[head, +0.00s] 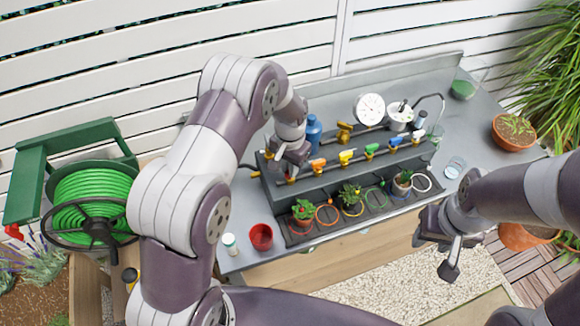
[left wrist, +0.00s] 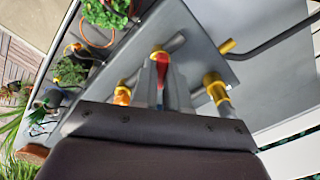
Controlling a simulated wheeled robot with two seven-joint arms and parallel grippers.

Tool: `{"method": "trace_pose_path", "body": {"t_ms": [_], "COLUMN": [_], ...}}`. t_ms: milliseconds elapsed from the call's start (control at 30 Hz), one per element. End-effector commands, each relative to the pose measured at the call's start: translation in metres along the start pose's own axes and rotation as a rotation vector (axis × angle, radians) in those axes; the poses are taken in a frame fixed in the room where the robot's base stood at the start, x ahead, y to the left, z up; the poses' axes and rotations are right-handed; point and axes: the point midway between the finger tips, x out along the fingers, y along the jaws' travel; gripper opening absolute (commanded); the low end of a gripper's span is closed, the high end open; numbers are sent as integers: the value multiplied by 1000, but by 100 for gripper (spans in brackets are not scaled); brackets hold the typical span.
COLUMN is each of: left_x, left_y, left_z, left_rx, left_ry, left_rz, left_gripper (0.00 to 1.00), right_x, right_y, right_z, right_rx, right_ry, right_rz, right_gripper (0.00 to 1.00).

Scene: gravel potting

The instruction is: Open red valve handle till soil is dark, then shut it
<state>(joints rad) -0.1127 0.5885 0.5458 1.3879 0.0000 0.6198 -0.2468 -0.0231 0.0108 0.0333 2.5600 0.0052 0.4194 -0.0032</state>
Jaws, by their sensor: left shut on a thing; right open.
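My left gripper (head: 284,168) is at the left end of the valve row on the dark rack. In the left wrist view its fingers (left wrist: 161,88) are shut around the red valve handle (left wrist: 160,80), which sits on a brass valve (left wrist: 159,50). In the head view the gripper mostly hides that handle. The leftmost potted plant (head: 303,210) stands below this end of the row, beside an orange ring (head: 327,214). Its leaves (left wrist: 108,12) also show in the left wrist view; its soil shade is too small to tell. My right gripper (head: 440,252) is open and empty, off the table's front right.
Orange (head: 317,165), yellow (head: 347,156), green (head: 371,150) and blue (head: 395,141) valve handles follow to the right. More potted plants (head: 351,199) stand below. A red cup (head: 261,236), blue bottle (head: 313,130) and round gauge (head: 370,108) are around the rack.

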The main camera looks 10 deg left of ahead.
Motion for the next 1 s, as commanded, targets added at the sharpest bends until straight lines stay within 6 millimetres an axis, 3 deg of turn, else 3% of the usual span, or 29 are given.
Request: {"method": "trace_pose_path", "body": {"t_ms": [500, 1000], "left_x": [0, 0], "left_y": [0, 0], "left_z": [-1, -1], "left_rx": [438, 623], "left_ry": [2, 2], "left_rz": [-1, -1], "left_gripper": [0, 0], "right_x": [7, 9], "right_y": [0, 0], "right_z": [1, 1], "right_rx": [0, 0], "right_ry": [0, 0], "right_rz": [0, 0], "right_gripper": [43, 43]}}
